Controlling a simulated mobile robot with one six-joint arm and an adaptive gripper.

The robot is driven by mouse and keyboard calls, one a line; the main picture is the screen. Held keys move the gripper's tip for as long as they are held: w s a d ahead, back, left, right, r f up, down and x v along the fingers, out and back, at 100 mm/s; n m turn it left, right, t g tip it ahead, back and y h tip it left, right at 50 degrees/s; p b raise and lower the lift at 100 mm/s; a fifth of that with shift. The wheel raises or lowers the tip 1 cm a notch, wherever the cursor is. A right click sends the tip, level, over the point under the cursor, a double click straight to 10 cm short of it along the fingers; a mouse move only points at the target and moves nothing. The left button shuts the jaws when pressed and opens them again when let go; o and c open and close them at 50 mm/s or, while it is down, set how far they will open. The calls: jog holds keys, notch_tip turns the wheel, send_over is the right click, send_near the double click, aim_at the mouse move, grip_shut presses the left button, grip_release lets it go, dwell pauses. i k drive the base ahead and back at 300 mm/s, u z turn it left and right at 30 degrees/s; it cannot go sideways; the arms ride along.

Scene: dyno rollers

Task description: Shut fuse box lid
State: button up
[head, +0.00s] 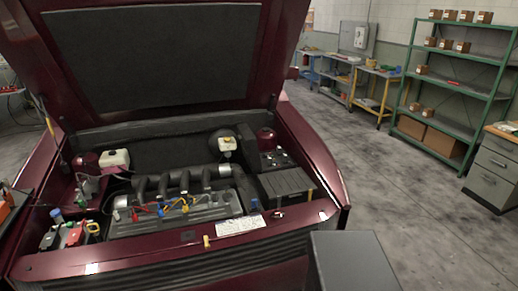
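A dark box with small raised parts on top (276,159) sits at the right side of the car's engine bay and looks like the fuse box. A flat black ribbed panel (287,184) lies just in front of it. I cannot tell whether this panel is the box's opened lid or the top of a separate box. My gripper is not in view.
The dark red hood (150,55) stands raised over the engine bay. A engine with several coloured connectors (180,205) fills the middle. A white label (240,225) is on the front edge. Green shelves (455,70) and a grey cabinet (495,170) stand right; the floor between is clear.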

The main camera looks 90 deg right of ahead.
aim_at(250, 148)
jog(key=z, duration=0.45)
jog(key=k, duration=0.2)
jog(key=z, duration=2.5)
jog(key=k, duration=0.65)
jog(key=u, duration=0.15)
jog(key=i, duration=0.6)
jog(key=u, duration=0.1)
